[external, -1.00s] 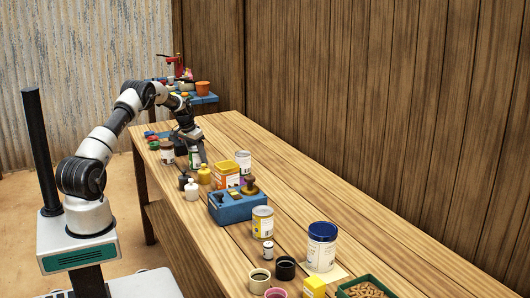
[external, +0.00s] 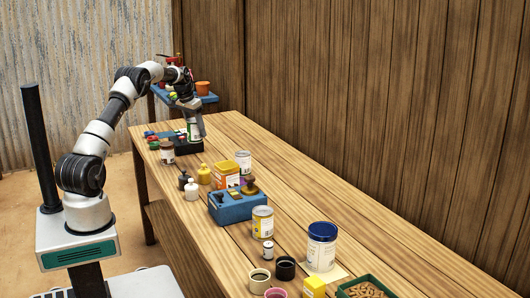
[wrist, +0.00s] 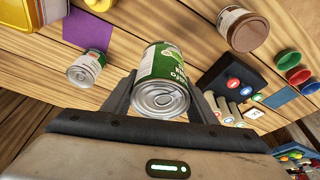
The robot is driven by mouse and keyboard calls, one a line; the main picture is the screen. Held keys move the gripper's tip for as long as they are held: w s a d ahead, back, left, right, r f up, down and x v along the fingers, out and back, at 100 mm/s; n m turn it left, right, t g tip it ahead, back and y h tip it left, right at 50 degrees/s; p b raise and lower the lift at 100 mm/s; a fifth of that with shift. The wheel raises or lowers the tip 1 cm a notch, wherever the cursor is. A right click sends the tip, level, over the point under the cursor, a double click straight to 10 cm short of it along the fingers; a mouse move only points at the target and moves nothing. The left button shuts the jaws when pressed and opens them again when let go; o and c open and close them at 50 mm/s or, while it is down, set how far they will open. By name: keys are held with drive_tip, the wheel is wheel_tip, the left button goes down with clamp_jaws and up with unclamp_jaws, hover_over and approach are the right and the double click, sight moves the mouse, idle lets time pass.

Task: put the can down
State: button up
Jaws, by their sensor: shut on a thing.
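A can with a green and white label (wrist: 162,68) is between the fingers of my gripper (wrist: 160,100) in the wrist view, its metal end toward the camera. My gripper is shut on it. In the external view the green can (external: 193,130) hangs under my gripper (external: 195,124) at the far end of the table, over or close to a black box (external: 188,147). I cannot tell whether the can touches anything below. The wrist view shows the black box (wrist: 232,66), with coloured round pieces by it, right of the can.
A brown-labelled jar (external: 167,152) stands near the black box. Yellow and white bottles, an orange-yellow tub (external: 227,175) and a blue caddy (external: 233,206) stand nearer. A white can (wrist: 87,68) is beside a purple patch. The table's right side (external: 300,185) is largely clear.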

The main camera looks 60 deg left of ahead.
drive_tip(key=shift+w+d+r, duration=0.2)
drive_tip(key=shift+d+r, duration=0.05)
drive_tip(key=shift+r, duration=0.35)
drive_tip(key=shift+w+d+r, duration=0.2)
drive_tip(key=shift+d+r, duration=0.05)
drive_tip(key=shift+r, duration=0.35)
drive_tip(key=w+d+m, duration=0.1)
drive_tip(key=w+d, duration=0.5)
drive_tip(key=d, duration=0.7)
drive_tip(key=w+d+m+h, duration=0.15)
drive_tip(key=w+d, duration=0.45)
drive_tip(key=d, duration=0.6)
drive_tip(key=w+d+m, duration=0.2)
drive_tip(key=w+d, duration=0.3)
drive_tip(key=d, duration=0.8)
drive_tip(key=shift+n, duration=0.25)
drive_tip(key=f, duration=1.5)
drive_tip(key=shift+w+a, duration=0.15)
drive_tip(key=shift+a, duration=0.1)
drive_tip(key=shift+f+b, duration=0.15)
drive_tip(key=shift+b, duration=0.15)
